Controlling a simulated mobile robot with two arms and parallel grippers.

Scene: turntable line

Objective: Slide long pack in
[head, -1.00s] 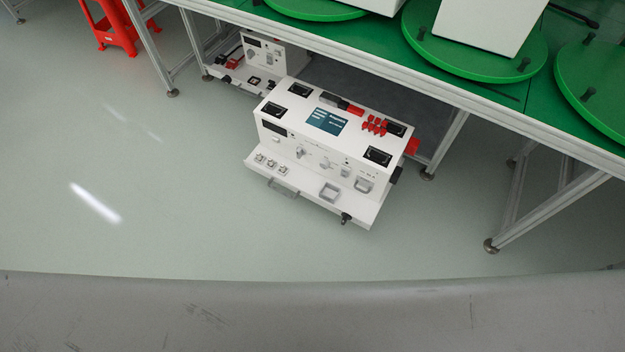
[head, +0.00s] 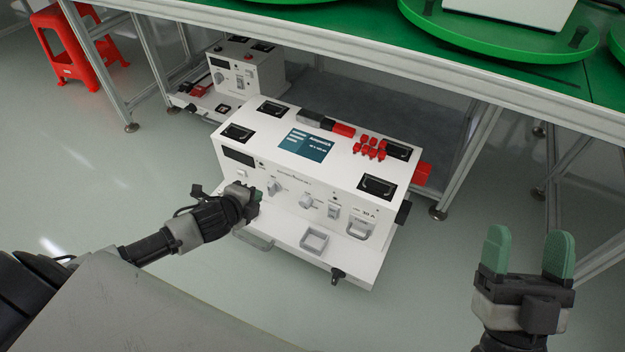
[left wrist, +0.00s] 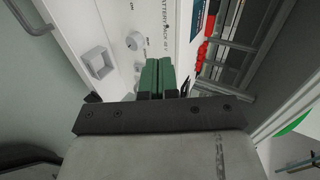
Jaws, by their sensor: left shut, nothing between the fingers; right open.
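The long pack (head: 338,165) is a white box with a blue label, black recessed handles and red parts on top, and knobs and a handle on its front panel. It stands on the floor at the table's edge, its front ledge facing me. My left gripper (head: 252,203) is shut and empty at the left of its front panel; I cannot tell if it touches. In the left wrist view its closed green fingers (left wrist: 157,76) point at the pack's front panel (left wrist: 110,30). My right gripper (head: 528,252) is open and empty, right of the pack and apart from it.
The table (head: 330,45) has metal legs and green turntables (head: 490,35). A grey surface (head: 345,95) lies under it behind the pack. A second white unit (head: 243,75) stands under the table at the back left. A red stool (head: 75,50) stands far left. Open floor lies left.

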